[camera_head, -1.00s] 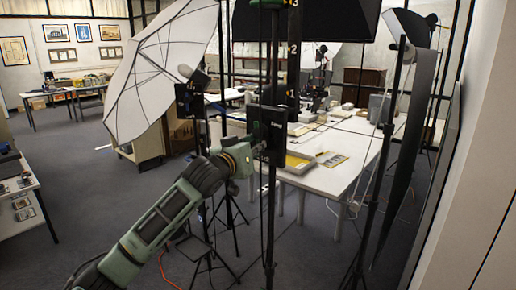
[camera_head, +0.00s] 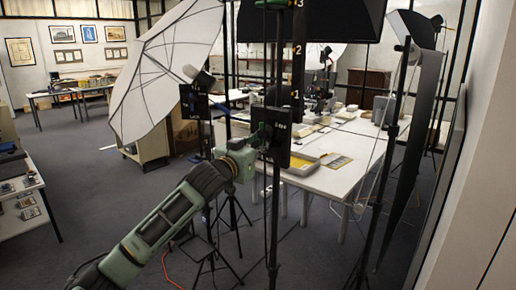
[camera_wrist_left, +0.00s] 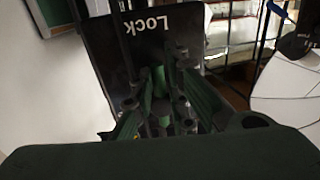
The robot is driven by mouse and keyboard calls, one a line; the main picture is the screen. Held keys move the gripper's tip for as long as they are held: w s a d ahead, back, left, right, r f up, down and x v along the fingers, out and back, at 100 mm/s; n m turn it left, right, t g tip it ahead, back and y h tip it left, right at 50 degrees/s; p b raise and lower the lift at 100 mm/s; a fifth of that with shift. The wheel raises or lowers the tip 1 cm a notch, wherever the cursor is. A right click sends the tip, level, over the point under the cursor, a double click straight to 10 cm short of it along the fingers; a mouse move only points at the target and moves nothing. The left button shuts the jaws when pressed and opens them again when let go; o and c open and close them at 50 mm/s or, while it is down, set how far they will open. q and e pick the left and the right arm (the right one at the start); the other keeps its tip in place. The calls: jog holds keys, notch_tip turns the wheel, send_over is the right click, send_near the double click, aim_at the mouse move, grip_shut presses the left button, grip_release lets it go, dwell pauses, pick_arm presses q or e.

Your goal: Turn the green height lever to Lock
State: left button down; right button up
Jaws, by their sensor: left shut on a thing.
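The dark lever plate (camera_head: 303,131) is on the tall black stand in the middle of the head view. In the left wrist view the same plate (camera_wrist_left: 105,45) carries the white word "Lock" (camera_wrist_left: 148,24), which appears turned on its side. My left gripper (camera_wrist_left: 160,95) is shut on the lever. My right gripper is not in view.
A white umbrella (camera_head: 160,65) opens just left of the stand. A second dark box (camera_head: 193,102) is on a stand behind my wrist. A white table (camera_head: 335,180) with trays is behind to the right.

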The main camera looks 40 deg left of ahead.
pick_arm(q)
jog(key=c, duration=1.8)
grip_release()
jog(key=shift+d, duration=0.25)
jog(key=shift+a, duration=0.1)
jog(key=s, duration=0.4)
jog(key=s+d, duration=0.1)
jog(key=s, duration=0.7)
jog(key=shift+d, duration=0.25)
